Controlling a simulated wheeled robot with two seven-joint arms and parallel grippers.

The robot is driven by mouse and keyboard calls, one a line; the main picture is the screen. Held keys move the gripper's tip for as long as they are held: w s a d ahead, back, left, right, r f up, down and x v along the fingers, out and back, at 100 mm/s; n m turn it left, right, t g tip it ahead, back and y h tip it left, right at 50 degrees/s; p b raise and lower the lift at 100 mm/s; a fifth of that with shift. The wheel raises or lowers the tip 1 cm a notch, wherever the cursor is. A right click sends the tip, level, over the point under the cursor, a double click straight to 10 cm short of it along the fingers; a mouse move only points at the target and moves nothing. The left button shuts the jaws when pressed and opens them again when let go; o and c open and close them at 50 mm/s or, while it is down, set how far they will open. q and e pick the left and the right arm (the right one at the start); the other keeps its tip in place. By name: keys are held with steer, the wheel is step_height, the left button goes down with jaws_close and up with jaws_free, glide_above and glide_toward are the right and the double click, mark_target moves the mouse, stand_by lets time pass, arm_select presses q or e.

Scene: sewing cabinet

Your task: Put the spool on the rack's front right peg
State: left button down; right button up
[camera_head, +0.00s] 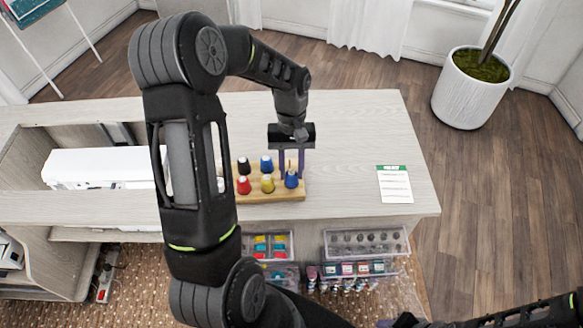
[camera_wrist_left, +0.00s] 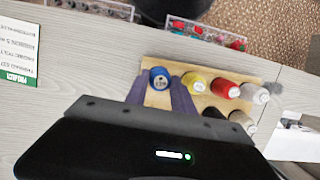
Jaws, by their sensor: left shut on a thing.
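The wooden rack (camera_head: 262,198) stands on the cabinet top with coloured spools on it. A blue spool (camera_head: 291,181) is at its front right corner, over the front right peg's place. My left gripper (camera_head: 291,173) reaches down from above, its purple fingers shut on this spool, one on each side. In the left wrist view the blue spool (camera_wrist_left: 160,77) sits between the fingertips at the rack's end, beside a yellow spool (camera_wrist_left: 193,82). The peg under it is hidden, so I cannot tell whether it is fully seated. Only part of my right gripper (camera_head: 395,323) shows at the bottom edge.
Red (camera_head: 243,186), black (camera_head: 243,166) and another blue spool (camera_head: 266,164) stand on the rack. My left arm hides its left end. A white sewing machine (camera_head: 95,167) is left, a printed card (camera_head: 394,184) right. Clear trays (camera_head: 366,242) are below the front edge.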

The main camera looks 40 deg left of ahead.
arm_select(q)
steer(key=shift+f+b, duration=0.65)
steer(key=shift+f, duration=0.25)
steer(key=c, duration=1)
jaws_free()
steer(key=b+v, duration=0.1)
steer(key=v, duration=0.6)
steer(key=shift+r, duration=0.35)
